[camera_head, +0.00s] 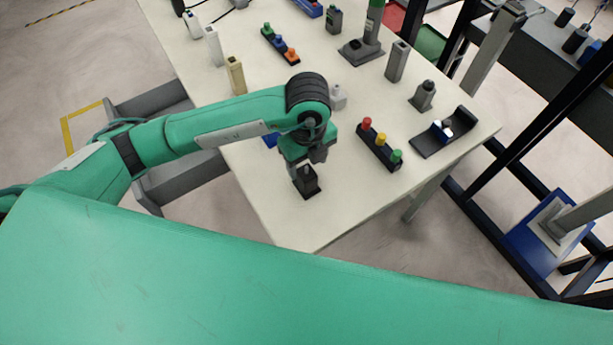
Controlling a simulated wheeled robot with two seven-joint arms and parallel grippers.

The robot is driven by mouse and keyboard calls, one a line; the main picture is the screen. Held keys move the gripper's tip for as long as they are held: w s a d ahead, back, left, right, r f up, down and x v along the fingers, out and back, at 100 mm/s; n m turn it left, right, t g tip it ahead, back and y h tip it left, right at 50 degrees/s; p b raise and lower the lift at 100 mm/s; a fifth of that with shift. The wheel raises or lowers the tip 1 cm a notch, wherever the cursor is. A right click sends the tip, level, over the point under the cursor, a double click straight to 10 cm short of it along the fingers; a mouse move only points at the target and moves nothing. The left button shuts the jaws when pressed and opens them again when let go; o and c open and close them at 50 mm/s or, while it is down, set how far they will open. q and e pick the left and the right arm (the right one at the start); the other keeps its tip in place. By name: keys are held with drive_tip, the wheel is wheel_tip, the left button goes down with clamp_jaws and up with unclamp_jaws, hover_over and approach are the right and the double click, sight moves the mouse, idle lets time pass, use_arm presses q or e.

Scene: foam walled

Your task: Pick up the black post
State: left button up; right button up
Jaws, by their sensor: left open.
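The black post (306,186) stands on the white table near its front edge, a short dark block directly below my left gripper. My left gripper (305,168) points down at its top and is open. The wrist and fingers hide part of the post's upper end, and I cannot tell whether the fingers touch it. My right gripper is not in view.
On the white table (270,205), a dark block with red, yellow and green knobs (379,148) stands right of my gripper. Beyond it lies a black tray (446,133). A tan post (236,76) and grey posts (397,62) stand farther back. The front corner is clear.

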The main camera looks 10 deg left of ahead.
sight(307, 170)
use_arm(q)
drive_tip(key=shift+f, duration=0.85)
wheel_tip(307, 170, down, 5)
drive_tip(key=shift+w+a+r+p, duration=0.1)
drive_tip(key=shift+a+p, duration=0.05)
drive_tip(key=shift+p, duration=0.75)
drive_tip(key=shift+f, duration=0.3)
drive_tip(key=c, duration=1.1)
drive_tip(key=shift+r, duration=0.1)
drive_tip(key=shift+c, duration=0.2)
